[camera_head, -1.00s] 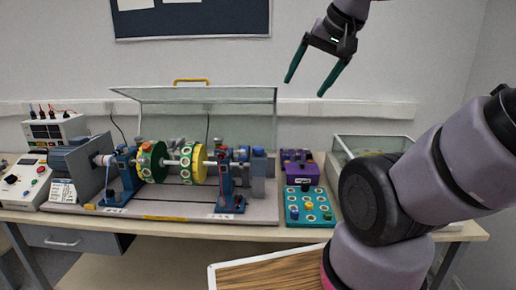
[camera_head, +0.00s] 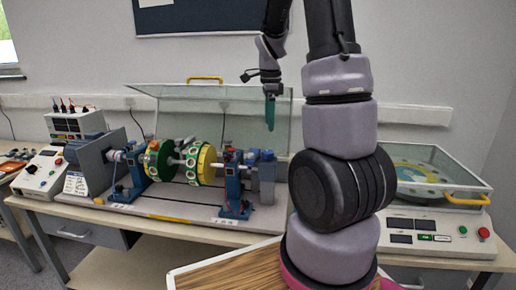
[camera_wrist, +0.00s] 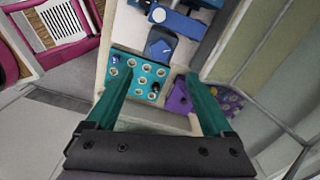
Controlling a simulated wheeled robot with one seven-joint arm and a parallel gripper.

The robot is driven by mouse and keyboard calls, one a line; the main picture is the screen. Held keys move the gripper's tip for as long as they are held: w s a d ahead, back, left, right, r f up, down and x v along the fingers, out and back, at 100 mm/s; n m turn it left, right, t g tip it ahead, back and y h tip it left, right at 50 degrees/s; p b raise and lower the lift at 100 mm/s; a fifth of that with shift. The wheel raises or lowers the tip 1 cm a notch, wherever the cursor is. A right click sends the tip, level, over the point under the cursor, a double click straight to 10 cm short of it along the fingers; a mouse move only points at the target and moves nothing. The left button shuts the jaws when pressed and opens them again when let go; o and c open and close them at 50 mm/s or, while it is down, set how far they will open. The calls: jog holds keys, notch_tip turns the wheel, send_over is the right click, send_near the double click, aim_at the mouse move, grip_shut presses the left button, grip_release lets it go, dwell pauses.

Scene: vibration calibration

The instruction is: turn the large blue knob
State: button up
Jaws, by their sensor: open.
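My gripper (camera_head: 270,112) hangs in the air above the right end of the rotor rig in the head view, seen edge-on. In the wrist view my gripper (camera_wrist: 159,76) has its two teal fingers spread apart with nothing between them. A white control box (camera_head: 42,173) with a dark round knob (camera_head: 31,168) and a red button stands at the left end of the bench, far from my gripper.
The rotor rig has a green disc (camera_head: 158,160), a yellow disc (camera_head: 200,165) and a raised clear cover (camera_head: 225,110). A teal tray (camera_wrist: 130,75) with several round holes lies below my gripper. A glass-lidded machine (camera_head: 420,215) stands at the right.

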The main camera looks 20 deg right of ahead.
aim_at(268, 152)
notch_tip(268, 152, down, 11)
jog(key=shift+r, duration=0.1)
dwell(0.3)
jog(key=shift+c, duration=0.3)
grip_shut()
